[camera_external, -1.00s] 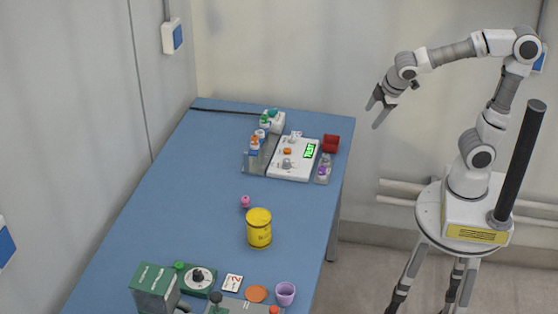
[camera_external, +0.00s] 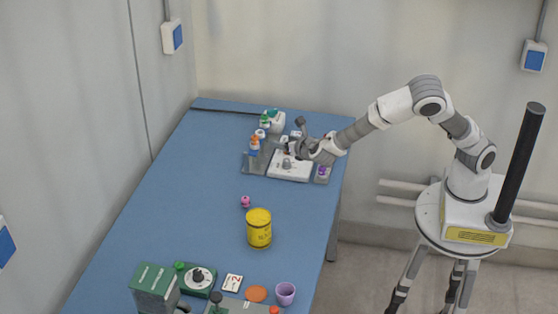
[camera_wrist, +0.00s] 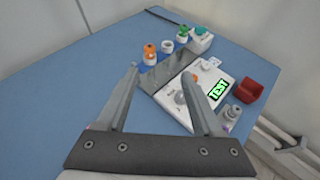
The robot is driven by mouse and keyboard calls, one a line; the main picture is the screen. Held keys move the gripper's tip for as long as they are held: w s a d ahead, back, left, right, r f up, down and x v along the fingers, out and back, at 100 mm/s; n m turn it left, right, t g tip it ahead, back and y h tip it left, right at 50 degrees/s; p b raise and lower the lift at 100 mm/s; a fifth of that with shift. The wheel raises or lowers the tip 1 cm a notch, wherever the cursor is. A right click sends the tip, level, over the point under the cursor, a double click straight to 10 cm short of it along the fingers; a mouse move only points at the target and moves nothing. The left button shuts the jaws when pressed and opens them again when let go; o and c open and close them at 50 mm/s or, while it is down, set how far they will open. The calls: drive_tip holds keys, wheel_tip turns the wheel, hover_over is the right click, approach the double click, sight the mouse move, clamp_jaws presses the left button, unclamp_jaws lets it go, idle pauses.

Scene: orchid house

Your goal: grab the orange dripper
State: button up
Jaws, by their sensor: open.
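The orange dripper appears to be a small bottle with an orange top (camera_external: 254,139) on the left side of the gray tray; it also shows in the wrist view (camera_wrist: 150,52). There it stands upright, beyond my fingertips and between their lines. My gripper (camera_external: 294,135) is open and empty, to the right of the bottle and over the white device. In the wrist view both fingers of my gripper (camera_wrist: 160,72) are spread wide, with nothing between them.
A white device (camera_wrist: 212,91) with a green display is close to my right finger. A white-capped bottle (camera_wrist: 167,46) and a green-topped bottle (camera_wrist: 183,33) stand near the dripper. The blue table (camera_external: 190,190) is clear to the left.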

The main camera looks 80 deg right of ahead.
drive_tip(key=n, duration=0.1)
approach(256, 138)
drive_tip(key=d+x, duration=0.1)
drive_tip(key=x, duration=0.4)
drive_tip(key=shift+t, duration=0.3)
drive_tip(key=shift+a+x, duration=0.25)
drive_tip(key=shift+x, duration=2.55)
drive_tip(key=shift+w+f, duration=0.1)
drive_tip(key=shift+w, duration=0.1)
clamp_jaws()
